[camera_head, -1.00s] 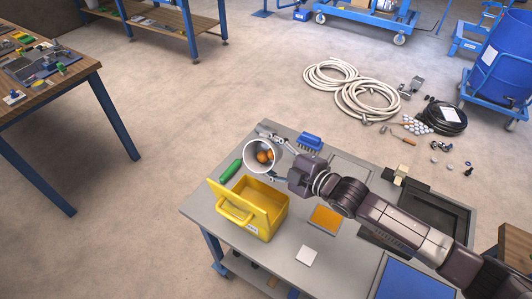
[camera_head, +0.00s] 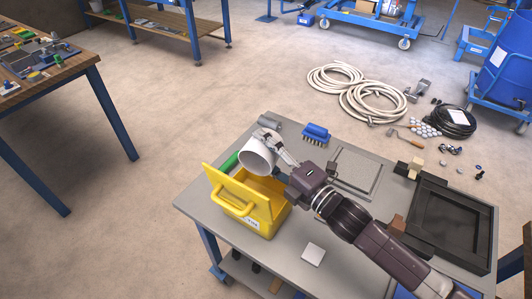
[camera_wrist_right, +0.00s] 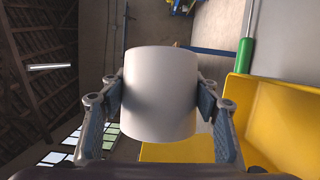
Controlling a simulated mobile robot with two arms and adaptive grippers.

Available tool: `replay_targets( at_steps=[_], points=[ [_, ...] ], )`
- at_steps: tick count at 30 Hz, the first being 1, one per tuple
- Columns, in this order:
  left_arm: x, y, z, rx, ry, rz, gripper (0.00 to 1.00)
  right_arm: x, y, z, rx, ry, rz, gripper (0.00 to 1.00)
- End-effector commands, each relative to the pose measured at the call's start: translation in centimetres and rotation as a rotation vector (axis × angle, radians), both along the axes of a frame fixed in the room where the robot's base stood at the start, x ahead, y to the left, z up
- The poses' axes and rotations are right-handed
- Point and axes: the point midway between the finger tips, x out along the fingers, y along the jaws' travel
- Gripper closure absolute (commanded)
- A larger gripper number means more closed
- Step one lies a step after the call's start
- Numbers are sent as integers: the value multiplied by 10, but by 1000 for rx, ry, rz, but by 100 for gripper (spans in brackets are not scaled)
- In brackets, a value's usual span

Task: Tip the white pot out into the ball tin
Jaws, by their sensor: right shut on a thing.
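The white pot (camera_head: 253,156) is in my right gripper (camera_head: 273,156), above the open yellow tin (camera_head: 265,224). Its mouth is turned downward and out of sight, so I cannot see its contents. In the right wrist view the pot (camera_wrist_right: 160,92) sits between the two fingers of the gripper (camera_wrist_right: 160,100), which press on its sides. The yellow tin stands on the grey table with its lid raised on the left; it also shows in the right wrist view (camera_wrist_right: 285,120). The pot and my arm hide part of its inside. My left gripper is not in view.
A green cylinder (camera_head: 229,162) lies behind the tin. A blue brush (camera_head: 316,132) and a grey cylinder (camera_head: 269,120) are at the table's back. A white square (camera_head: 313,254) lies at the front. A black tray (camera_head: 452,222) is on the right.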

Motion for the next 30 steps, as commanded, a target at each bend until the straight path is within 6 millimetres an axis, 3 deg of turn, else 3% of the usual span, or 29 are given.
replay_targets(
  at_steps=[1, 6, 18, 30],
  points=[
    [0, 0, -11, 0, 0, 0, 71, -2, 1, -6, -14, -29, -1, 67],
    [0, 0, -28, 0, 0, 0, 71, -7, 4, -7, -66, -125, 0, 67],
    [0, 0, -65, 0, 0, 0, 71, -26, 14, 0, -209, -387, -1, 67],
    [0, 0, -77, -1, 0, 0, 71, -34, 18, 7, -270, -497, -1, 67]
  ],
)
